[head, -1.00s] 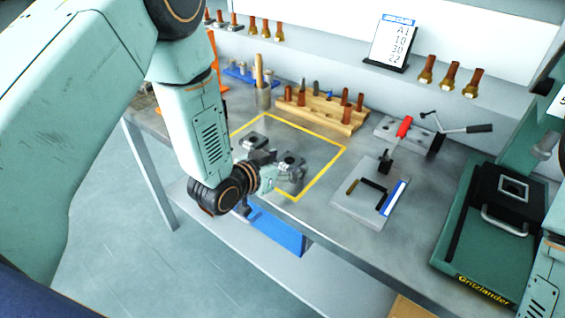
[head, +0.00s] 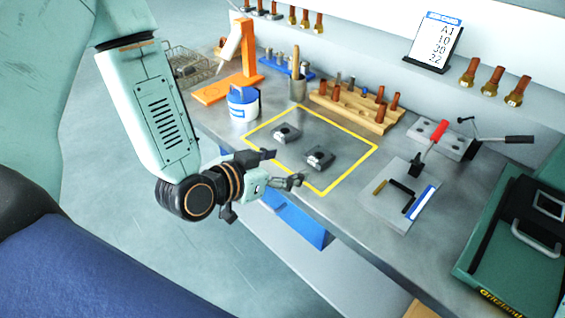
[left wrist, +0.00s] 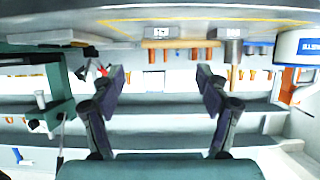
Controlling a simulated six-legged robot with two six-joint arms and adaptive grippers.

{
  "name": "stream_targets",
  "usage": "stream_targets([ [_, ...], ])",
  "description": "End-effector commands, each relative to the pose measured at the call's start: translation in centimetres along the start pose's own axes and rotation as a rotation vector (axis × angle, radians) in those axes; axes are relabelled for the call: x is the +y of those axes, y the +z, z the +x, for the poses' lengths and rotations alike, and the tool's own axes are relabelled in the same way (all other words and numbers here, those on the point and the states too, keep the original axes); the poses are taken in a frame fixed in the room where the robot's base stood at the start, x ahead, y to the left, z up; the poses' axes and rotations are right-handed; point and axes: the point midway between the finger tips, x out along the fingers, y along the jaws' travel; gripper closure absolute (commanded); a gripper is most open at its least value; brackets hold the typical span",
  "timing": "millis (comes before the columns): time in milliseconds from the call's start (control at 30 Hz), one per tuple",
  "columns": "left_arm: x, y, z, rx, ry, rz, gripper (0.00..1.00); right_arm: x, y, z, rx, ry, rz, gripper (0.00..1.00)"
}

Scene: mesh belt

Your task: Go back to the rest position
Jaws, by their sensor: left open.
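My left gripper (head: 284,168) is open in the head view, just off the front edge of the workbench (head: 345,205), left of and in front of the yellow-outlined square. Nothing is between its fingers. The left wrist view also shows the open gripper (left wrist: 158,78), with its two dark fingers wide apart and the bench scene appearing upside down behind them. Two dark metal blocks (head: 286,133) and (head: 319,157) sit apart inside the yellow outline (head: 362,160). My right gripper shows in neither view.
A white and blue tub (head: 243,103), an orange stand (head: 247,60) and a wire basket (head: 187,66) are at the bench's left. A wooden rack (head: 355,108) stands behind the outline. A red-handled clamp (head: 432,140) and a green machine (head: 505,250) are right. Open floor lies left.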

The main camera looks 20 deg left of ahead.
Motion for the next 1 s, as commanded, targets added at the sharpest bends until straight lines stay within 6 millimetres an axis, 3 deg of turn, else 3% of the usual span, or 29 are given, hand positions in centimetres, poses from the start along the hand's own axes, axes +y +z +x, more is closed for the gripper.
stream_targets([
  [667, 0.0, 0.0, 0.0, 0.0, 0.0, 0.001, 0.25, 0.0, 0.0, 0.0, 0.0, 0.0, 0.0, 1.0],
  [1000, 0.0, 0.1, 2.9, 0.0, 0.001, 0.006, 0.25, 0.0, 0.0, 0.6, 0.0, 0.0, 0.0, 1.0],
])
